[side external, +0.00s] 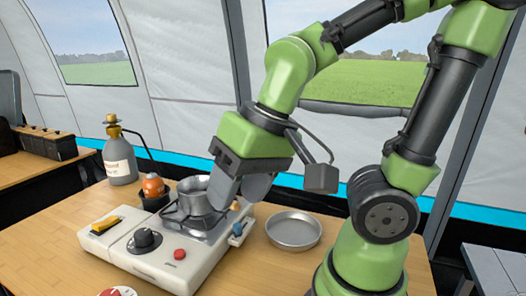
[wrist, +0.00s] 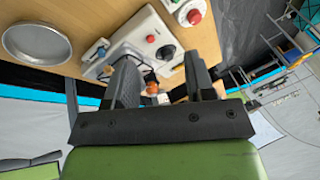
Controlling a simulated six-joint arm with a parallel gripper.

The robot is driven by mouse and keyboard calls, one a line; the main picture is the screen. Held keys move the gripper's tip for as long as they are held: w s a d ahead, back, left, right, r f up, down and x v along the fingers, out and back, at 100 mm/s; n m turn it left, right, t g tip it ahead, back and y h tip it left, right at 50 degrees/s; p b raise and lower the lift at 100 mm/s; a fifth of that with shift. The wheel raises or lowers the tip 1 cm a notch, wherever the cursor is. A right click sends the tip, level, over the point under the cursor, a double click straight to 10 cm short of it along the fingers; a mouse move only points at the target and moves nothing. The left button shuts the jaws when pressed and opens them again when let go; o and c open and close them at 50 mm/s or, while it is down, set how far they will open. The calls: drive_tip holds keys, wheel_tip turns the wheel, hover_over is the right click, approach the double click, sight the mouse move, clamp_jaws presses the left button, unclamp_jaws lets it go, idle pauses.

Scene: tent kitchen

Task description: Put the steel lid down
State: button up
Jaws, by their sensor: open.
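A round, shallow steel piece with a raised rim (side external: 293,230) lies flat on the wooden table, right of the stove; it also shows in the wrist view (wrist: 37,43). I cannot tell whether it is the steel lid or a shallow dish. A steel pot (side external: 195,196) stands on the burner of the white camping stove (side external: 168,262). My gripper (side external: 232,192) points down just right of the pot and hides part of it. In the wrist view my gripper (wrist: 160,78) has its fingers apart, and I see no lid between them.
An orange-topped burner or bottle (side external: 153,186) and a grey gas bottle (side external: 119,160) stand behind the stove. A yellow lighter-like item (side external: 105,224) lies on the stove's left end. A red and white dial (side external: 118,291) is at the front.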

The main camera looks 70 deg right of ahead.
wheel_tip(320, 180, up, 5)
drive_tip(key=s+d+t, duration=0.2)
drive_tip(key=t, duration=0.1)
drive_tip(key=shift+s+n, duration=0.3)
drive_tip(key=shift+s, duration=0.05)
drive_tip(key=shift+o, duration=0.3)
idle(1.5)
